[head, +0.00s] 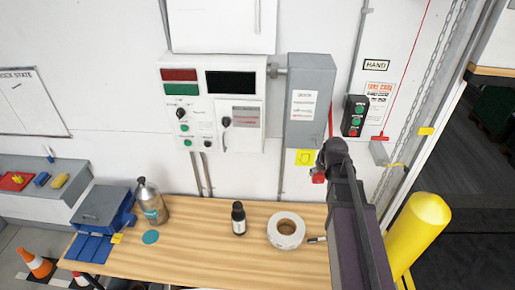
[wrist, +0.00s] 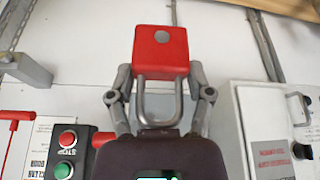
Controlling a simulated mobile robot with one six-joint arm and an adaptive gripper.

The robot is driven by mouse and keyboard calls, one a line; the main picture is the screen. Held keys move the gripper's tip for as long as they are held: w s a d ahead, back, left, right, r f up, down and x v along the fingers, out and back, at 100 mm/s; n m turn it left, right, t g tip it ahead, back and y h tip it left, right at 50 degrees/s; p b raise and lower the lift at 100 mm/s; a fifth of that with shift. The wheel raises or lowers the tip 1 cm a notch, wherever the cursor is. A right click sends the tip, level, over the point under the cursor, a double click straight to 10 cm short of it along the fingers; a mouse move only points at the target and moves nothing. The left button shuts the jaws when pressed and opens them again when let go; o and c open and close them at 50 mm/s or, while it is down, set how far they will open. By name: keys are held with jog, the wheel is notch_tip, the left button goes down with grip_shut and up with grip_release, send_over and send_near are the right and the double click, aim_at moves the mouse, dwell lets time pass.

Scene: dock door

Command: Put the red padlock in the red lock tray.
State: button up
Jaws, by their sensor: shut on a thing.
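The red padlock (wrist: 162,48) is between the fingers of my gripper (wrist: 162,72), which is shut on it. In the wrist view its red body is beyond the fingertips and its grey shackle points back toward my palm. In the head view the padlock (head: 318,175) shows small and red below my gripper (head: 326,160), in front of the white wall and above the bench. A red tray (head: 8,186) lies on the grey cabinet top at the far left, far from my gripper. A small blue item lies on or in it; its details are too small to tell.
A yellow post (head: 418,228) stands right; orange cones stand lower left.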

notch_tip(320, 180, down, 25)
jog(key=b, duration=2.4)
jog(key=shift+b, duration=0.3)
jog(key=shift+r, duration=0.15)
